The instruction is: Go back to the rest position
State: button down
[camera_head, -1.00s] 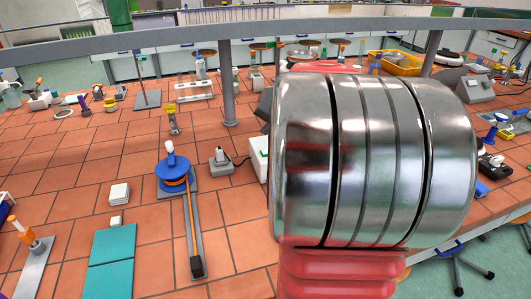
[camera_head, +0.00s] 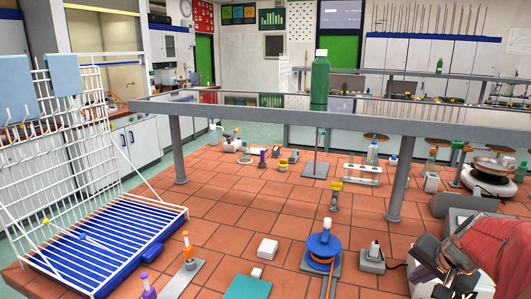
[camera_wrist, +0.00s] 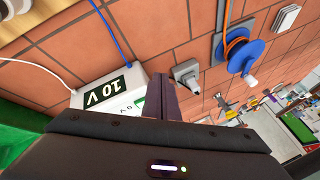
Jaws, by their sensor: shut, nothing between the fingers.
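My gripper (camera_wrist: 166,98) is shut and empty in the wrist view, its two dark fingers side by side. Beyond the fingers, to the left, is a white box marked 10 V (camera_wrist: 118,90) with blue and white cables. I cannot tell whether the fingers touch it. In the head view my red arm reaches in at the lower right, and its fingertips cannot be made out there.
A blue spool (camera_head: 324,248) with an orange cord and a small grey device (camera_head: 373,258) stand left of my arm. A white rack (camera_head: 100,240) with a blue base stands at left. A grey rail (camera_head: 300,115) crosses above the tiled bench (camera_head: 225,205).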

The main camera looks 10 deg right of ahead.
jog(key=s+a+r+n, duration=0.1)
jog(key=s+a+n, duration=0.3)
jog(key=a, duration=0.6)
jog(key=s+a+r+n+y, duration=0.1)
jog(key=s+a+n, duration=0.2)
jog(key=a, duration=0.7)
jog(key=s+a+r+n, duration=0.1)
jog(key=s+a+n, duration=0.3)
jog(key=a, duration=0.6)
jog(key=shift+s+r+n+g, duration=0.15)
jog(key=shift+s+n+g, duration=0.15)
jog(key=shift+a, duration=0.1)
